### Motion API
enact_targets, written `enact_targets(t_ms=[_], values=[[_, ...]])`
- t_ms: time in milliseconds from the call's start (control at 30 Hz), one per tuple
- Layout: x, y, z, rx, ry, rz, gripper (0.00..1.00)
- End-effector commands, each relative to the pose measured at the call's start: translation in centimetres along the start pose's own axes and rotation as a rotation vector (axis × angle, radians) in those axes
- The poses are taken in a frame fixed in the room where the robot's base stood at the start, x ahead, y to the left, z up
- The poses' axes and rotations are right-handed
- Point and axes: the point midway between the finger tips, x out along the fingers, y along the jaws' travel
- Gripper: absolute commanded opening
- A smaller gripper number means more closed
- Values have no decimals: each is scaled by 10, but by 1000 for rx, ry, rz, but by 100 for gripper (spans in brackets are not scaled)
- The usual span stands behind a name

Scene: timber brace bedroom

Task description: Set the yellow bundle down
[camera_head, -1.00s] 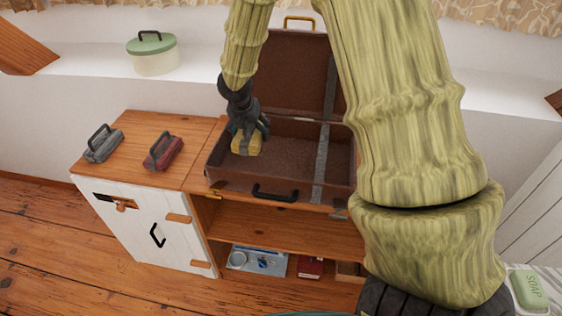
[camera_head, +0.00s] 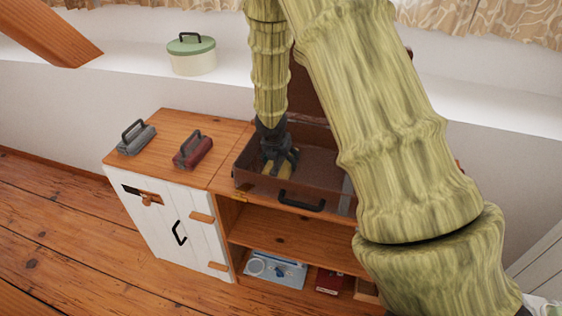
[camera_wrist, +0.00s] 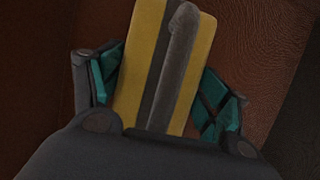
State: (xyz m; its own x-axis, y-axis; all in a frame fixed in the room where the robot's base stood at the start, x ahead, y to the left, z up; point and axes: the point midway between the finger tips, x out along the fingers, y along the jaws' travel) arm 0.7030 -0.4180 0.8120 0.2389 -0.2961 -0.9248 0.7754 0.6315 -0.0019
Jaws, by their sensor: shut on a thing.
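The yellow bundle (camera_wrist: 137,62) has a dark grey band and a grey handle along its top. In the wrist view my gripper (camera_wrist: 160,100) is shut on it, with teal-lined fingers on both sides. In the head view my gripper (camera_head: 279,160) is inside the open brown suitcase (camera_head: 262,188), near its left end. Only a bit of the yellow bundle (camera_head: 268,169) shows there, low in the case. I cannot tell whether it touches the case floor. My arm hides much of the lid and the case's right part.
A grey bundle (camera_head: 137,139) and a red bundle (camera_head: 193,151) lie on the cabinet top (camera_head: 165,122), left of the suitcase. A green-lidded pot (camera_head: 192,56) stands on the ledge behind.

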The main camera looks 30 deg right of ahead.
Motion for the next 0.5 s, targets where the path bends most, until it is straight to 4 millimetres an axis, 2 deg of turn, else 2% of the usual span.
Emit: enact_targets(t_ms=[367, 400, 500], values=[[4, 0, -1, 1, -1, 1, 44], [4, 0, -1, 1, 0, 1, 79], [3, 0, -1, 1, 0, 1, 97]])
